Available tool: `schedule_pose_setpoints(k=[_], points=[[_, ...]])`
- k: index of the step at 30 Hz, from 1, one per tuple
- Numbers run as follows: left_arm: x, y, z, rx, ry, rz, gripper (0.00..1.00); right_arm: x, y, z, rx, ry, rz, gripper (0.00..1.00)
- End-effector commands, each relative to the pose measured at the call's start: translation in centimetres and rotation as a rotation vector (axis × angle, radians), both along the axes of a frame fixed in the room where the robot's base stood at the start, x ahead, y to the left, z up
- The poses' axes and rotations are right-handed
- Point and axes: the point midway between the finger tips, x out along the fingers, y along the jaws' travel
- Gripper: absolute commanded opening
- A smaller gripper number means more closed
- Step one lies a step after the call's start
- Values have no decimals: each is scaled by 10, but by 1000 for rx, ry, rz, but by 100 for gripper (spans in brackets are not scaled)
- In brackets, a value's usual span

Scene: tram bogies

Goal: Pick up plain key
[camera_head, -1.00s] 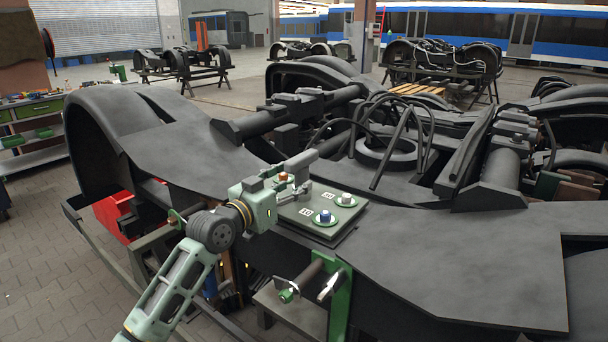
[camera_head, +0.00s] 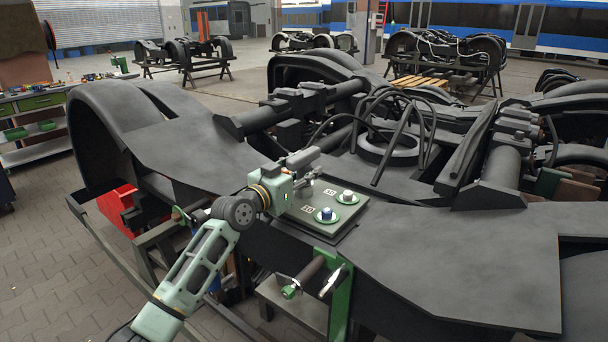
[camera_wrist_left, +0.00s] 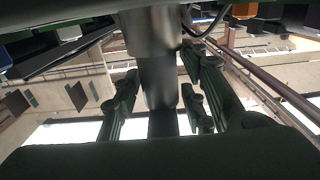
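A dark plate (camera_head: 338,230) lies on the bogie frame in the head view. It carries a blue-topped knob (camera_head: 326,213), a white-topped knob (camera_head: 347,196) and small number labels. My left gripper (camera_head: 301,160) is over the plate's far left corner, with a small silvery part (camera_head: 308,183) below its fingers. In the left wrist view a grey metal cylinder (camera_wrist_left: 160,75) stands between the fingers (camera_wrist_left: 163,105). It may be the plain key. I cannot tell whether the fingers press on it. My right gripper is not in view.
The large dark bogie frame (camera_head: 460,255) fills the foreground. A green bracket (camera_head: 341,300) with a bar stands at its near side. A workbench (camera_head: 35,125) is at the left, and other bogies (camera_head: 190,60) stand behind on the paved floor.

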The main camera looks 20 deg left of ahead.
Motion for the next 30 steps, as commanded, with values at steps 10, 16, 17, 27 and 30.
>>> schedule_pose_setpoints(k=[10,16,17,27,30], points=[[0,0,0,0,0,0,5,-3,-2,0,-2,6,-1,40],[0,0,0,0,0,0,0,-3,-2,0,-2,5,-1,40],[0,0,3,-2,-5,1,0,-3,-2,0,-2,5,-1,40],[0,0,9,-1,-7,0,0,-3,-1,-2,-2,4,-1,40],[0,0,19,0,-9,0,0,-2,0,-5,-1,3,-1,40]])
